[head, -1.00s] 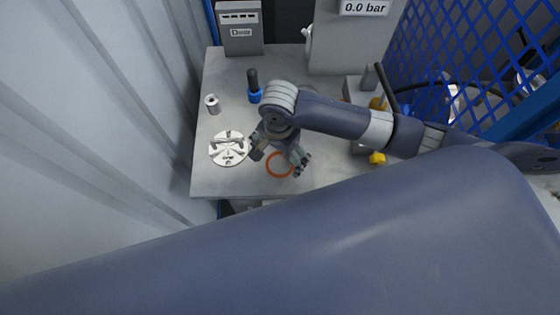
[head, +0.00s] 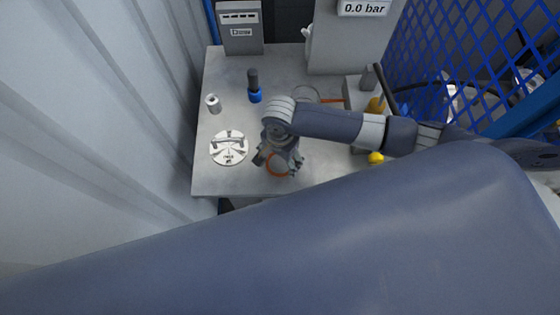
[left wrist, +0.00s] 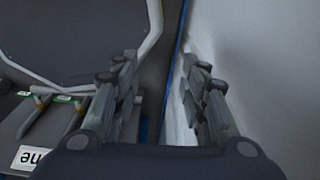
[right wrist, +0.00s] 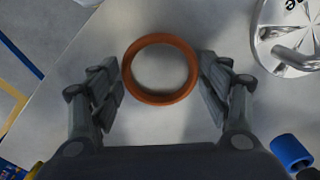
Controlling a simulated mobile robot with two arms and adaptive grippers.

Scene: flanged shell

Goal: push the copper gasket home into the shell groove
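The copper gasket (right wrist: 160,98) is a flat orange-brown ring. It lies on the bench near the front edge, partly covered by my right gripper in the head view (head: 277,175). My right gripper (right wrist: 160,72) is open, with one finger on each side of the ring. A small gap seems to show on both sides, so I cannot see contact. In the head view the right gripper (head: 277,165) is over the ring. My left gripper (left wrist: 160,65) is open and empty, away from the bench. A pale round outline (head: 305,88) behind my right arm may be the shell; its groove is not visible.
A round silver disc with a handle (head: 228,148) lies left of the ring. A blue-and-black tool (head: 254,88) and a small metal cylinder (head: 212,103) stand behind it. A yellow part (head: 376,158) is at right. The bench (head: 215,180) is clear at front left.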

